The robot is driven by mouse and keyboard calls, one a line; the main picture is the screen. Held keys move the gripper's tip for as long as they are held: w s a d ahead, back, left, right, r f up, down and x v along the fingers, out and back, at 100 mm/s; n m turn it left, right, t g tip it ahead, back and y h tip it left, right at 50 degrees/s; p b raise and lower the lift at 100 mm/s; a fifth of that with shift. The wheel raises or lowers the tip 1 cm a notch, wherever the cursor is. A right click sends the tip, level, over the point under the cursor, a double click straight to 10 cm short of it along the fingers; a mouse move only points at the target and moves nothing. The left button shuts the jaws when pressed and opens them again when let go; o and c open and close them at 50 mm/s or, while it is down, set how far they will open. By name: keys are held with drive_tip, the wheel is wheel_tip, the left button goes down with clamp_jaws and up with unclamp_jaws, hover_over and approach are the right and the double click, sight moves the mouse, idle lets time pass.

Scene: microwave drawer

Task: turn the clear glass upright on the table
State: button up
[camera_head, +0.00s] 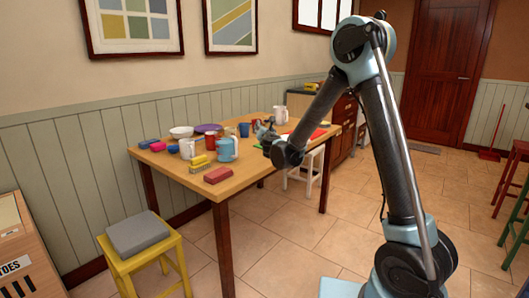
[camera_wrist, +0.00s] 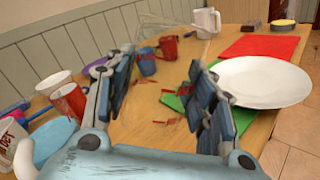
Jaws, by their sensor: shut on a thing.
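My gripper (camera_head: 264,131) is over the middle of the wooden table, low among the dishes. In the wrist view its two blue-grey fingers (camera_wrist: 161,62) stand apart with a see-through thing between them, most likely the clear glass (camera_wrist: 166,98). Only broken red and pale streaks mark it, so its outline and which way its mouth faces cannot be told. I cannot tell whether it touches the table (camera_head: 247,160). In the head view the glass cannot be made out.
A white plate (camera_wrist: 262,82) and a green mat lie right of the fingers, with a red mat (camera_wrist: 260,46) behind. Blue and red mugs (camera_wrist: 147,62) stand just beyond. Cups (camera_wrist: 69,98) and a white container crowd the left. The table's right edge is close to the plate.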

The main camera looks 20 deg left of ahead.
drive_tip(key=shift+m, duration=0.4)
drive_tip(key=shift+m, duration=2.9)
drive_tip(key=m, duration=0.6)
